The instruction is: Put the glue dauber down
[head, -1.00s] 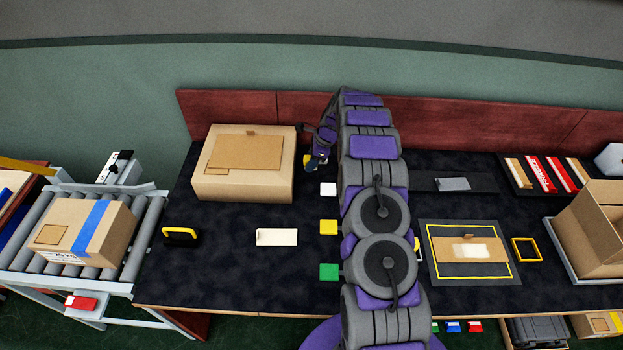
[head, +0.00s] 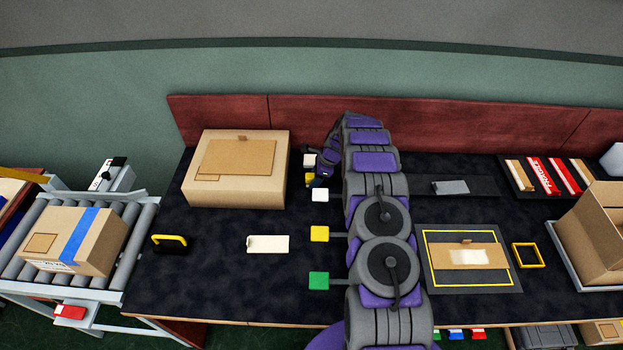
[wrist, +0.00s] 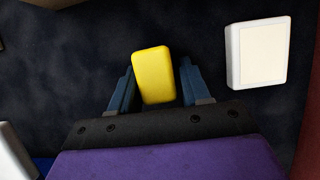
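A small yellow block, which I take for the glue dauber (wrist: 153,75), sits between the two dark blue fingers of my gripper (wrist: 156,82) in the wrist view. The fingers lie close along its two sides. In the head view the dauber (head: 311,180) shows beside my gripper (head: 318,178), above the dark bench, with part of it covered by my gripper. Whether its lower end touches the bench cannot be told.
White blocks (head: 320,195) (head: 309,160) are close by on the dark bench (head: 215,285), with a yellow block (head: 319,233) and a green block (head: 318,281) nearer. A large cardboard box (head: 237,192) stands left. A white card (head: 267,244) lies in front, with clear bench around it.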

